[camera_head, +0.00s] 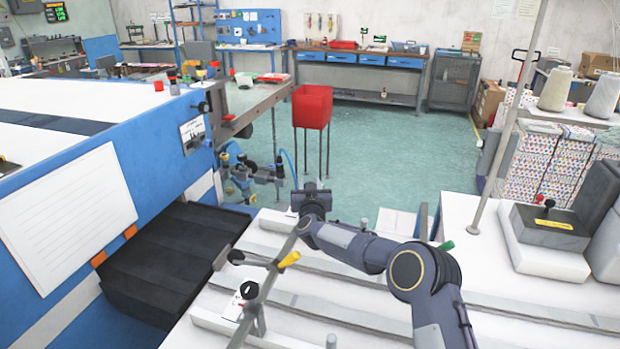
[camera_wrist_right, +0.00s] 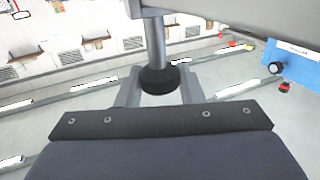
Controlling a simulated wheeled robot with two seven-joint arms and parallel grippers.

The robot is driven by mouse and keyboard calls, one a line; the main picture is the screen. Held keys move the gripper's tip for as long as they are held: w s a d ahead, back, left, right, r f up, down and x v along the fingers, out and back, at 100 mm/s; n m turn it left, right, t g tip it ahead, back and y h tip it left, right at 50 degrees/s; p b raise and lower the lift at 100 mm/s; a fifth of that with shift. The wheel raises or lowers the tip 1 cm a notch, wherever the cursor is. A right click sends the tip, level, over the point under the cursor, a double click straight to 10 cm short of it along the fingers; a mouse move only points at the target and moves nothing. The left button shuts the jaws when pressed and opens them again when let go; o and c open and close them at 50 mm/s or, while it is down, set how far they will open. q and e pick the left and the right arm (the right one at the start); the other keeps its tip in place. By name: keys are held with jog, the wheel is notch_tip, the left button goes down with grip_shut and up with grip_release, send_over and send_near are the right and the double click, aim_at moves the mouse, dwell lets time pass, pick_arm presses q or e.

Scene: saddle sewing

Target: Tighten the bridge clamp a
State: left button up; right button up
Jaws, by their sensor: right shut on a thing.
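My right gripper (camera_head: 310,200) is at the far end of a long grey bar above the white bed, with its arm coming from the lower right. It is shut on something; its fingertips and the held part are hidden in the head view. This is probably bridge clamp a. In the right wrist view, a grey post with a round black end (camera_wrist_right: 159,80) stands beyond a dark screwed plate (camera_wrist_right: 160,122). My left gripper is not in view.
A blue machine (camera_head: 150,165) with a dark tray (camera_head: 170,262) stands at the left. A red bin (camera_head: 312,107) on legs stands beyond. At the right are a grey box (camera_head: 549,225) and thread cones (camera_head: 555,90) on a shelf. Green floor lies open behind.

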jog(key=shift+h, duration=0.3)
jog(key=o, duration=0.9)
jog(key=shift+o, duration=0.2)
notch_tip(320, 180, up, 3)
jog(key=shift+b, duration=0.45)
jog(key=s+r+b, duration=0.2)
jog(key=s+r, duration=0.8)
jog(key=s, duration=0.4)
jog(key=shift+b, duration=0.4)
